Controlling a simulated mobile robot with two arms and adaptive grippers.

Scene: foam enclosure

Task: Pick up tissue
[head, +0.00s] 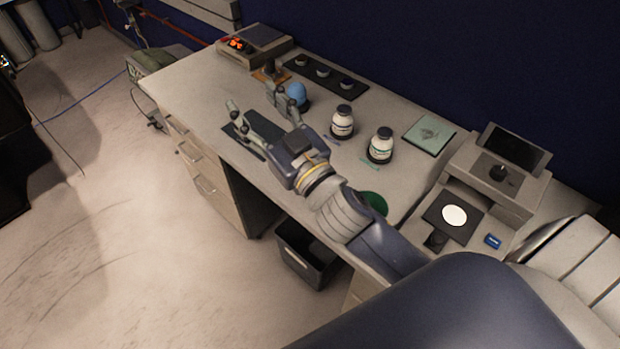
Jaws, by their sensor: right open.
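A pale green square (429,134) lies flat on the desk near the back wall, with a small lighter patch at its middle. It may be the tissue, but I cannot tell for sure. My right gripper (252,97) is open over the left part of the desk, well to the left of the green square. Its fingers point toward the back left, above a dark flat mat (264,127), and nothing shows between them. A blue rounded object (297,94) stands just right of one finger. My left gripper is out of view.
Two white bottles with dark caps (342,123) (381,147) stand between my gripper and the green square. A black strip with several small jars (325,72) lies behind. A device with a red display (238,46) stands at the far left corner; a scale-like unit (454,214) is at right.

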